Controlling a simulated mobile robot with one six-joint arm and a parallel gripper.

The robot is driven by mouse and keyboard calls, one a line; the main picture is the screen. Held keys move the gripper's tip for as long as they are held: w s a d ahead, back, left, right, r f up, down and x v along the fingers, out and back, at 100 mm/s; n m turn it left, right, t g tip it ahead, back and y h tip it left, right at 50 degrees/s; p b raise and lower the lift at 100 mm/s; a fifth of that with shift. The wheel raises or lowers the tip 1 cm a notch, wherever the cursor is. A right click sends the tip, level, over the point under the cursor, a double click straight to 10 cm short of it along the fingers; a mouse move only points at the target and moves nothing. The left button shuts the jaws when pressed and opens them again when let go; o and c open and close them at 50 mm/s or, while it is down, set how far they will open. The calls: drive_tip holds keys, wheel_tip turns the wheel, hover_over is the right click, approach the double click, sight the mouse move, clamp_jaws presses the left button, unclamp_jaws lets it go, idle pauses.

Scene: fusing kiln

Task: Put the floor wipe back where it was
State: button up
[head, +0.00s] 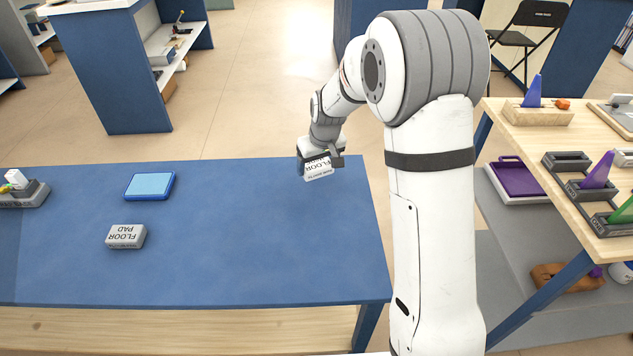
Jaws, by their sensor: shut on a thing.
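My gripper (321,158) is shut on the floor wipe (318,171), a small white block with FLOOR printed on it; the rest of its label is too small or covered to read. My gripper's fingers and wrist hide its upper part. It is over the back right corner of the blue table (250,240). I cannot tell whether it touches the tabletop. A similar grey-white block labelled FLOOR PAD (126,237) lies on the left part of the table, apart from my gripper.
A blue tray with a light blue top (150,186) lies behind the floor pad. A grey holder (22,192) stands at the table's left end. The table's middle and front right are clear. A wooden bench (560,170) with several holders stands at right.

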sight(318, 176)
drive_tip(key=shift+f+b, duration=0.3)
drive_tip(key=shift+f, duration=2.2)
drive_tip(key=shift+f, duration=0.1)
drive_tip(key=o, duration=1)
drive_tip(key=shift+o, duration=0.2)
drive_tip(key=p+v, duration=0.2)
drive_tip(key=v, duration=1)
drive_tip(key=s+d+r+m, duration=0.1)
drive_tip(key=s+d+r, duration=0.1)
drive_tip(key=s, duration=0.7)
drive_tip(key=s+d+r+m, duration=0.2)
drive_tip(key=s+d, duration=0.3)
drive_tip(key=s, duration=0.4)
drive_tip(key=s+d+r+m+g+h, duration=0.1)
drive_tip(key=s+d, duration=0.2)
drive_tip(key=s, duration=0.6)
drive_tip(key=shift+s+d+r+m, duration=0.3)
drive_tip(key=shift+d+r, duration=0.05)
drive_tip(key=shift+r, duration=0.05)
